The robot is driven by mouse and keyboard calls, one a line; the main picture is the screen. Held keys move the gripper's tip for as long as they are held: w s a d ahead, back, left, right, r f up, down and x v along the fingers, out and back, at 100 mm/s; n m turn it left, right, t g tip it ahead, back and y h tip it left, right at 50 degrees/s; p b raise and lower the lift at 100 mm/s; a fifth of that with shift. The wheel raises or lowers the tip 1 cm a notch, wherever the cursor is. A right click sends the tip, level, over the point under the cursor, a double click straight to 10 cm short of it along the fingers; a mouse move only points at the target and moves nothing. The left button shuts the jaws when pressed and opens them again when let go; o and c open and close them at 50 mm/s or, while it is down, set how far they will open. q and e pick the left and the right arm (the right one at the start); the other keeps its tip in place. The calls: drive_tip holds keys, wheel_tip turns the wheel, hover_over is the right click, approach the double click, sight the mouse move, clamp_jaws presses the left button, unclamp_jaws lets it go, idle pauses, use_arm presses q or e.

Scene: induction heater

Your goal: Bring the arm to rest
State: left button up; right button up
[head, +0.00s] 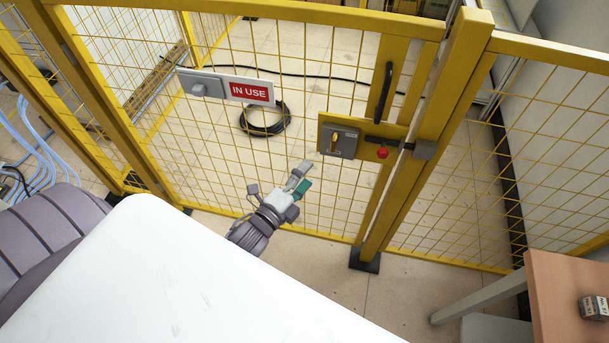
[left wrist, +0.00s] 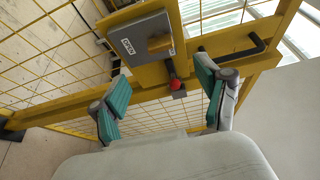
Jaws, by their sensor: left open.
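My left gripper (head: 297,183) is in front of the yellow mesh gate, below and left of the grey lock box (head: 339,141). In the left wrist view the left gripper (left wrist: 164,100) has its two green-padded fingers spread apart with nothing between them. Beyond the fingers are the lock box (left wrist: 142,42) with its yellow handle and a red knob (left wrist: 177,85). The knob (head: 382,154) also shows in the head view, right of the box. I see no contact between the gripper and the gate. My right gripper is not in view.
An "IN USE" sign (head: 249,90) hangs on the gate mesh. A black pull handle (head: 385,92) is above the lock. The gate post (head: 428,140) stands right of it. A wooden table (head: 560,295) is at the lower right. Blue hoses (head: 40,160) lie at the left.

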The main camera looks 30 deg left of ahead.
use_arm(q)
drive_tip(key=s+f+n+g+b, duration=0.1)
drive_tip(key=s+f+n+g, duration=0.25)
drive_tip(key=f, duration=0.55)
drive_tip(key=s+f+n+g+y+b, duration=0.15)
drive_tip(key=s+f, duration=0.25)
drive_tip(key=f, duration=0.6)
drive_tip(key=s+f+n+g+h, duration=0.1)
drive_tip(key=s+f+n+g, duration=0.2)
drive_tip(key=f, duration=0.6)
drive_tip(key=s+f+n+g+b, duration=0.1)
drive_tip(key=s+f+n+g, duration=0.3)
drive_tip(key=s+f, duration=0.6)
drive_tip(key=s+f+n+g+y+b, duration=0.1)
drive_tip(key=s+f+n+g, duration=0.4)
drive_tip(key=s, duration=1.3)
wheel_tip(320, 180, down, 5)
drive_tip(key=shift+d+r+b, duration=0.15)
drive_tip(key=shift+d+b, duration=0.05)
drive_tip(key=shift+b, duration=0.3)
